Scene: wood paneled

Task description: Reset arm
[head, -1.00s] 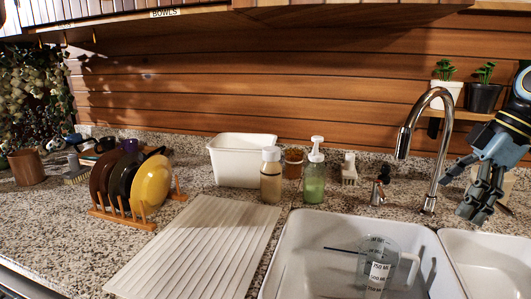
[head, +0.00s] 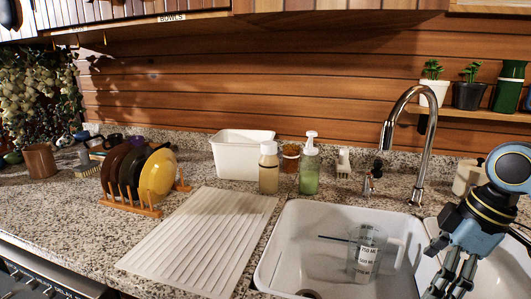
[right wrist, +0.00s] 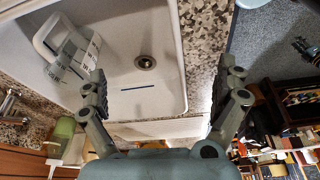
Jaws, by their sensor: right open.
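My right gripper (head: 447,290) is at the lower right of the head view, over the divider and right basin of the sink, with its fingers pointing down. In the right wrist view its two fingers (right wrist: 165,90) are spread wide apart with nothing between them. A clear measuring jug (head: 367,256) stands in the left basin of the sink (head: 300,225), apart from the gripper. The jug also shows at the upper left of the right wrist view (right wrist: 72,50). My left gripper is not in view.
A chrome faucet (head: 425,150) rises behind the sink. A ribbed drying mat (head: 200,240), a rack with plates (head: 157,178), a white tub (head: 240,158), a tan bottle (head: 268,170) and a green soap bottle (head: 309,172) are on the counter. Potted plants (head: 434,90) sit on a shelf.

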